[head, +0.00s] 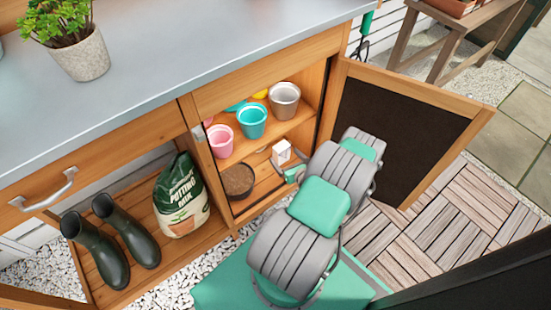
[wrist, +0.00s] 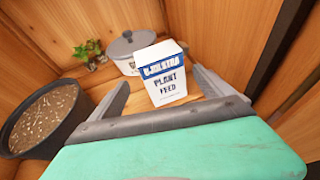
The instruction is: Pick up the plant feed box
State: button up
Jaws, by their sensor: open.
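The fingers are open, with a gap visible beside the box. In the head view the box (head: 281,151) is in the lower compartment of the cabinet, just beyond the end of my arm. My gripper (head: 288,168) is there mostly hidden by my arm.
A dark pot of soil (wrist: 42,118) stands left of the box, and a grey-lidded white tin (wrist: 130,48) and small plant (wrist: 88,50) behind it. The cabinet's wooden walls are close on the right. The open door (head: 400,125) flanks my arm. Colored pots (head: 252,121) fill the shelf above.

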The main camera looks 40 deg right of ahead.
jog(key=shift+d+f, duration=0.1)
jog(key=shift+d, duration=0.15)
jog(key=shift+w+d+f, duration=0.1)
jog(key=shift+w, duration=0.2)
jog(key=b+x, duration=0.3)
jog(key=x, duration=0.4)
jog(key=shift+w, duration=0.1)
jog(key=shift+r, duration=0.2)
jog(key=c, duration=1.6)
